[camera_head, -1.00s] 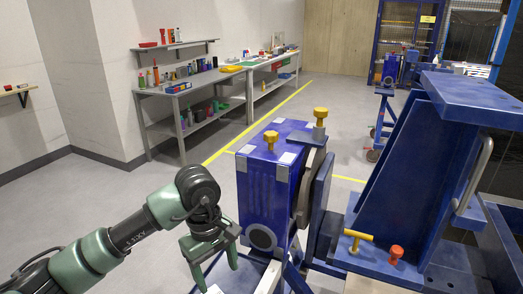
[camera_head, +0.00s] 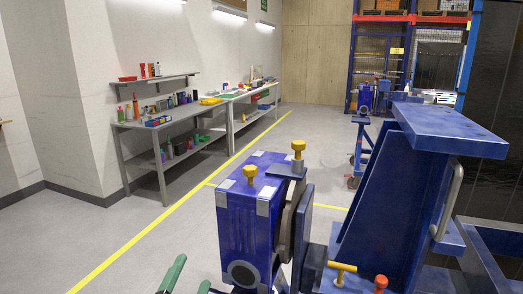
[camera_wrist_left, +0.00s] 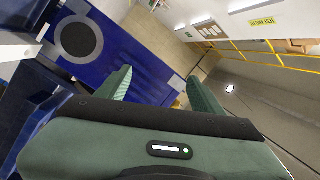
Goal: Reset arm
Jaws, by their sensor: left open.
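The rotary jig has a blue block (camera_head: 250,226) with yellow knobs on top, a round grey disc (camera_head: 290,228) at its right side and a large blue bracket (camera_head: 400,190) beyond that. My left gripper (camera_head: 187,280) shows only as green fingertips at the bottom edge, left of the blue block. In the left wrist view its two green fingers (camera_wrist_left: 160,88) are apart, with nothing seen between them but the blue block (camera_wrist_left: 125,55) behind. Whether they touch the block cannot be told. My right gripper is out of view.
A yellow T-handle (camera_head: 341,268) and a red knob (camera_head: 381,282) sit on the jig's base. A workbench (camera_head: 150,124) with tools and bottles stands along the left wall. Grey floor with a yellow line (camera_head: 150,225) lies clear left of the jig.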

